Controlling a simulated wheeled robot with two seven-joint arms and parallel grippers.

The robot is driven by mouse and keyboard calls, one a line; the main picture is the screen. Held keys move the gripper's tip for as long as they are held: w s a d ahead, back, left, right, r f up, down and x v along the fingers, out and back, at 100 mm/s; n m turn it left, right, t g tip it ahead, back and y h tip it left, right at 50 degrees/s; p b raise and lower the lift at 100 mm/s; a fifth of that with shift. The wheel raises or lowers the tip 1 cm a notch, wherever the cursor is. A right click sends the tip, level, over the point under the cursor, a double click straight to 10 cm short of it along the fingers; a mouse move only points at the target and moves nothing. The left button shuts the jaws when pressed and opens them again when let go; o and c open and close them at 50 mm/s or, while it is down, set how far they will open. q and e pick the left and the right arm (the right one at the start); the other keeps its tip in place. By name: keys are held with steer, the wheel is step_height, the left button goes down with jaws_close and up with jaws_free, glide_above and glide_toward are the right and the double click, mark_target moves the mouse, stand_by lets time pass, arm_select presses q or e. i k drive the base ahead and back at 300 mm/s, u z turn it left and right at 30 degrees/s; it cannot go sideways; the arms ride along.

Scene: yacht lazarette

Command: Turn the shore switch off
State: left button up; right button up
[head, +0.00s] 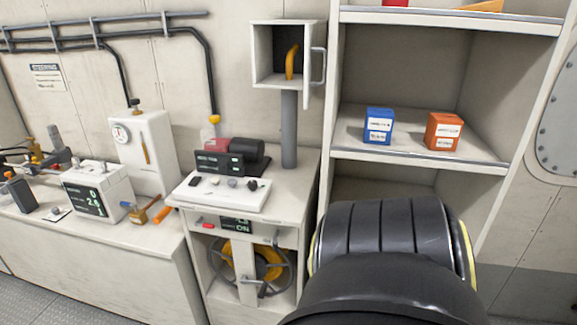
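No label that I can read names the shore switch. A small open box (264,54) on a grey post holds an upright yellow handle (291,61), which may be it. The box's door (317,65) with its grey pull stands open to the right. Below, a cabinet front carries a dark display (236,226) reading ON, with a small red part (208,226) to its left; I cannot tell whether these belong to the switch. Neither of my grippers shows. A large black ribbed part of my arm fills the lower right and hides what lies behind it.
A white tray (192,193) with small dark pieces lies on the cabinet top, before a red and black device (237,153). A blue box (378,126) and an orange box (443,131) stand on the right shelf. The left bench (150,236) holds several instruments. Floor shows at lower left.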

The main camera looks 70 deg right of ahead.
mark_target(275, 236)
steer(key=z, duration=2.7)
steer(key=k, duration=0.5)
steer(key=u, duration=0.65)
steer(key=i, duration=0.25)
steer(key=z, duration=0.3)
